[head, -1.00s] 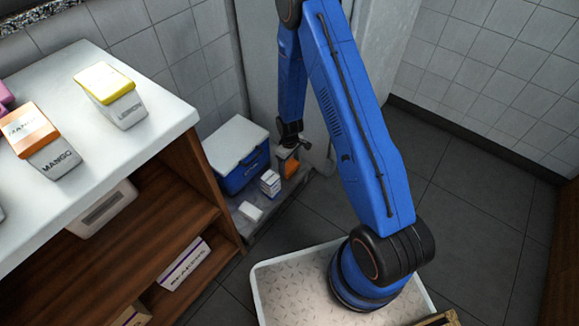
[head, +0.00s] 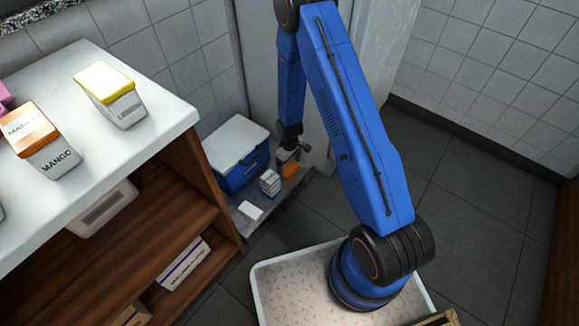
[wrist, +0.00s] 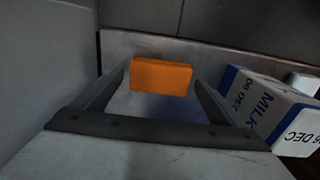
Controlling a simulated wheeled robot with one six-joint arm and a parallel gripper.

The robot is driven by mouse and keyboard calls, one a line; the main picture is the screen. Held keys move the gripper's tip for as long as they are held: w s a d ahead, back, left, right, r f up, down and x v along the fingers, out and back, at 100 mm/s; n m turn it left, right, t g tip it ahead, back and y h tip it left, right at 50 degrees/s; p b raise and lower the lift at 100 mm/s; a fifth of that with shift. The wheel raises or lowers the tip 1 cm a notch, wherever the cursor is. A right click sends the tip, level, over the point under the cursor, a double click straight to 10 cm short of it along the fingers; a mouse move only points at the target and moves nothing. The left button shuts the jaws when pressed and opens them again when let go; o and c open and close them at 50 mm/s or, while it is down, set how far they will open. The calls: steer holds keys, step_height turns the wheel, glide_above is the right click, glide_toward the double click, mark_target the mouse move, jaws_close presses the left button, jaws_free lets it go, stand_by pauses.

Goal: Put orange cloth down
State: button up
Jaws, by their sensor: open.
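The orange cloth (wrist: 160,78) is a small folded block lying on a low grey ledge (wrist: 140,45). In the wrist view it sits between and just beyond the fingertips of my gripper (wrist: 160,80), with gaps on both sides. My gripper is open and does not hold it. In the head view the orange cloth (head: 291,170) shows on the ledge below my gripper (head: 293,154), near the ledge's right end.
A milk carton (wrist: 275,108) stands close right of my gripper in the wrist view. In the head view a blue cooler with a white lid (head: 237,152) and a small white box (head: 250,211) share the ledge. A wooden shelf unit (head: 185,200) stands left.

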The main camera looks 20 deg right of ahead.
step_height(320, 180, up, 12)
steer(key=r, duration=0.1)
step_height(320, 180, up, 14)
steer(key=m+t, duration=0.1)
glide_above(289, 168)
steer(key=s+d, duration=0.2)
steer(key=s+d+r+m+t, duration=0.1)
steer(key=s+r, duration=0.2)
steer(key=r, duration=0.4)
steer(key=s+d+r+m, duration=0.1)
steer(key=s+r, duration=0.2)
steer(key=r, duration=0.5)
steer(key=s+d+r+m+t, duration=0.1)
steer(key=s+r+m, duration=0.1)
steer(key=s+r, duration=0.5)
steer(key=s+d+r+m+t, duration=0.1)
steer(key=s+r, duration=0.7)
steer(key=s, duration=1)
steer(key=shift+s+d+r+m+t, duration=0.25)
steer(key=shift+d+m+t, duration=0.15)
steer(key=shift+d+m, duration=0.2)
